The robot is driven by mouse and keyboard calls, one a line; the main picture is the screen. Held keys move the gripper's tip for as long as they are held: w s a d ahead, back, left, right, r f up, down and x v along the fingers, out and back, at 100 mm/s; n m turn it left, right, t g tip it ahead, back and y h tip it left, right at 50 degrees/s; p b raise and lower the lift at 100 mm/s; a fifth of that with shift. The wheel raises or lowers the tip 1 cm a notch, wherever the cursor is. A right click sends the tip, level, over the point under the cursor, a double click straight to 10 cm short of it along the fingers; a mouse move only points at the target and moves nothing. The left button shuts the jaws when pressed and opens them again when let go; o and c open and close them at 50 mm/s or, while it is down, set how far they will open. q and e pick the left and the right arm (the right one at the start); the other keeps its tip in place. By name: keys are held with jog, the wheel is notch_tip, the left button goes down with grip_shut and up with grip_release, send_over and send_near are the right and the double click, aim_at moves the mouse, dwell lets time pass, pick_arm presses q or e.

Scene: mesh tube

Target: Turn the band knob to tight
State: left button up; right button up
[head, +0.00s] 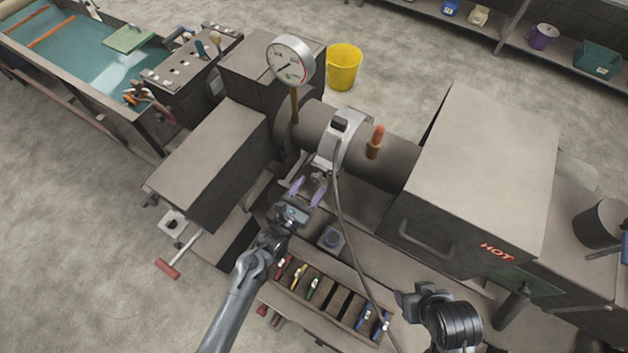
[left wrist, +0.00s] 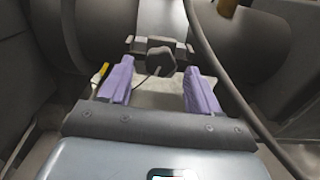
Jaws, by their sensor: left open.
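The band knob (left wrist: 160,62) is a dark, lobed knob on a short bracket, in the upper middle of the left wrist view. In the head view it is small, at the lower front of the silver band (head: 328,150) around the grey tube. My left gripper (head: 309,190) is open in front of the knob. In the left wrist view its two purple fingers (left wrist: 158,84) point toward the knob, one on each side, with gaps between; I cannot tell whether the tips reach its depth. My right gripper (head: 408,300) is at the lower right, its fingers unclear.
A cable (head: 345,210) hangs from the band, just right of my left gripper. A dial gauge (head: 290,60) stands behind. A box marked HOT (head: 490,160) is to the right. A divided tray (head: 325,295) with coloured items lies below, beside a small block (head: 331,238).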

aim_at(318, 177)
pick_arm(q)
jog(key=shift+x, duration=1.35)
jog(key=c, duration=1.1)
jog(key=shift+o, duration=0.2)
jog(key=shift+m, duration=0.3)
